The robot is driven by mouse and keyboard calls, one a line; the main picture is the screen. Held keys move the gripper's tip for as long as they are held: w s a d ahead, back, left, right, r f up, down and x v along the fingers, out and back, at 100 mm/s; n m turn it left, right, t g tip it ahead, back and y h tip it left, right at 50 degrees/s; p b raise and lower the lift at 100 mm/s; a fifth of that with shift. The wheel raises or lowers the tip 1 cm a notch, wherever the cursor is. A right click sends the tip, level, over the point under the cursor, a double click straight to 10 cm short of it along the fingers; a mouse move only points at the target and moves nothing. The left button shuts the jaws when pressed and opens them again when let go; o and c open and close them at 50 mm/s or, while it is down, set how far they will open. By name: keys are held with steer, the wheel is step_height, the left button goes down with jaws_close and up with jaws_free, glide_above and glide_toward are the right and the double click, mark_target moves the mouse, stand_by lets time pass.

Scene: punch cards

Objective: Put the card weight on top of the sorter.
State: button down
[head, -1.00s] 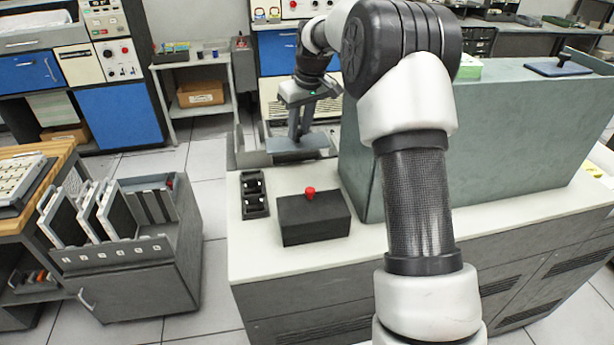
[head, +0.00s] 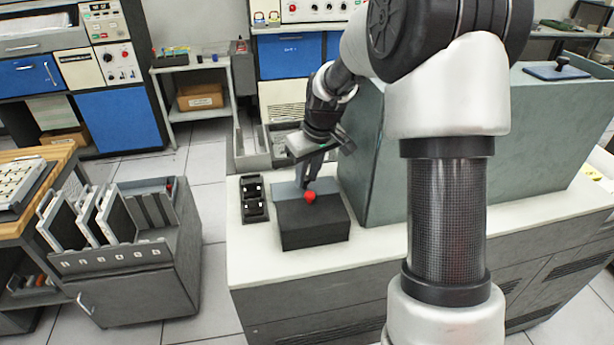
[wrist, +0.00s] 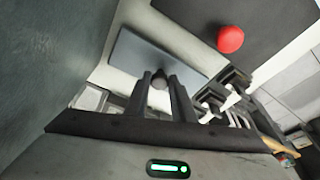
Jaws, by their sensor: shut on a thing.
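My gripper (head: 308,178) is shut on the dark knob (wrist: 160,82) of the card weight, a flat blue-grey plate. The plate (wrist: 148,54) shows beyond my fingers in the wrist view, and its left part (head: 287,190) shows in the head view, just behind the black box. I cannot tell its exact height above the white top. The sorter seems to be the large machine with a grey-green housing (head: 470,135) on the right and a white top (head: 285,262). The housing wall (wrist: 55,60) is close to my gripper.
A black box (head: 314,228) with a red knob (head: 310,197) stands in front of my gripper. A small black switch block (head: 254,198) is to its left. Another dark blue plate with a knob (head: 557,69) lies on the housing. A cart with upright panels (head: 130,260) stands left.

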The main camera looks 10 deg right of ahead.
steer(key=shift+f, duration=0.3)
steer(key=shift+f, duration=0.15)
steer(key=c, duration=1.5)
jaws_free()
